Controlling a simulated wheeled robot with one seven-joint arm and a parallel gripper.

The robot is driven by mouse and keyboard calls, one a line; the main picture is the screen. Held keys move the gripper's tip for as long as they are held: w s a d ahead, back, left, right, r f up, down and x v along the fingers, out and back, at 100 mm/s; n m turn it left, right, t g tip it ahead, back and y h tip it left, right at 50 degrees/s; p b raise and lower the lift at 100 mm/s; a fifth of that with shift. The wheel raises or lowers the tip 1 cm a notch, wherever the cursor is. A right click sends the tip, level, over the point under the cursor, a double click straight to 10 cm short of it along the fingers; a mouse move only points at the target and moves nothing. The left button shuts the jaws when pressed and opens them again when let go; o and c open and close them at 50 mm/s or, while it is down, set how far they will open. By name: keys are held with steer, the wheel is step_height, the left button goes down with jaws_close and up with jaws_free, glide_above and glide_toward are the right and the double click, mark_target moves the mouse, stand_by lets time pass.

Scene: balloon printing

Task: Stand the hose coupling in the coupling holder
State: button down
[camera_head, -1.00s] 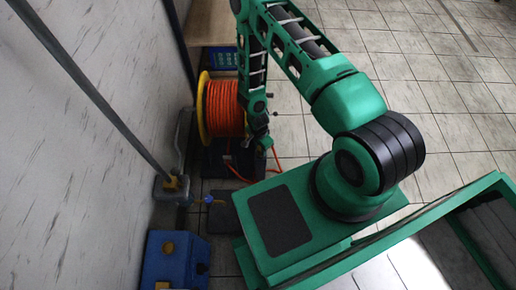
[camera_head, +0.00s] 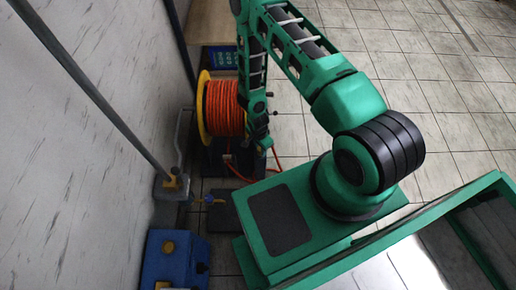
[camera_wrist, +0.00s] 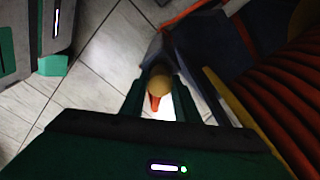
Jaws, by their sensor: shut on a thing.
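My gripper (camera_wrist: 160,82) is shut on a round brass-coloured hose coupling (camera_wrist: 161,83) in the wrist view. An orange end (camera_wrist: 155,103) shows just below it, between the fingers. In the head view my gripper (camera_head: 262,146) hangs low, just right of the hose reel; the coupling is too small to make out there. An orange hose (camera_head: 238,174) runs from the reel's base toward the gripper. I cannot tell for certain which item is the coupling holder.
The orange hose reel (camera_head: 223,108) with a yellow rim stands close left of my gripper. A blue container (camera_head: 168,258) and a grey pole on a foot (camera_head: 172,187) are along the left wall. A dark plate (camera_head: 226,213) lies nearby. Tiled floor (camera_head: 310,120) to the right is clear.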

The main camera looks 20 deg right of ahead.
mark_target(259, 149)
steer(key=c, duration=1.3)
jaws_free()
steer(key=shift+w, duration=0.1)
steer(key=r, duration=1)
steer(key=shift+a+r, duration=0.35)
steer(key=shift+a, duration=0.05)
